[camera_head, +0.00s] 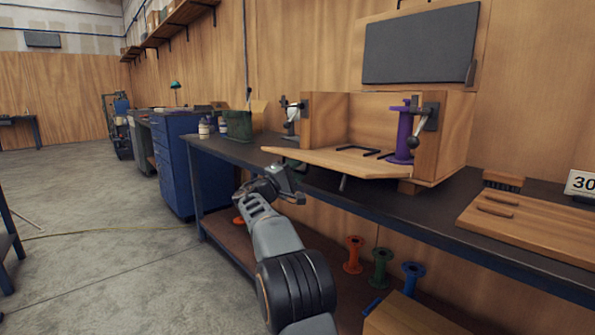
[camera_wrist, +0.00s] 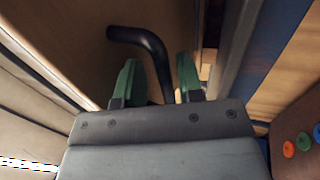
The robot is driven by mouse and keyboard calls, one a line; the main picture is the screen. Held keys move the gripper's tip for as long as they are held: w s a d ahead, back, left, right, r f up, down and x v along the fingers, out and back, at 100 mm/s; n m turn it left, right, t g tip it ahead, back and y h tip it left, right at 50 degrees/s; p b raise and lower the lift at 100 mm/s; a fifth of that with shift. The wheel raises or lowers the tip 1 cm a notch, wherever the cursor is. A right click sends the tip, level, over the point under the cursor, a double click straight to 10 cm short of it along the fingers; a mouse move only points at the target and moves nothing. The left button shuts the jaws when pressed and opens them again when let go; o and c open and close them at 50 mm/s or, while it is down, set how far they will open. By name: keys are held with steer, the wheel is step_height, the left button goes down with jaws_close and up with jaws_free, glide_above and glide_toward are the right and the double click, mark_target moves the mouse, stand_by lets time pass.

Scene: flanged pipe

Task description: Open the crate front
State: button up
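The wooden crate (camera_head: 445,135) stands on the dark bench. Its front panel (camera_head: 335,161) is swung down and lies about level, sticking out toward the bench's front edge. A dark handle (camera_head: 343,184) hangs below the panel; in the wrist view the bent black handle (camera_wrist: 150,45) stands out from the wooden panel (camera_wrist: 85,40). My gripper (camera_head: 291,170) is at the panel's left front corner. In the wrist view its green fingers (camera_wrist: 158,80) are apart, with the lower end of the handle between them in the picture; I cannot tell whether they touch it.
A purple spool (camera_head: 404,135) stands at the crate's right side, by a toggle clamp (camera_head: 416,140). Another clamp (camera_head: 291,112) is at the left. A cutting board (camera_head: 530,225) lies on the bench at right. Orange, green and blue spools (camera_head: 381,268) stand on the lower shelf.

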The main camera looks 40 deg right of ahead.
steer(key=p+v, duration=0.2)
steer(key=v, duration=1.2)
steer(key=shift+d, duration=0.1)
steer(key=shift+c, duration=0.4)
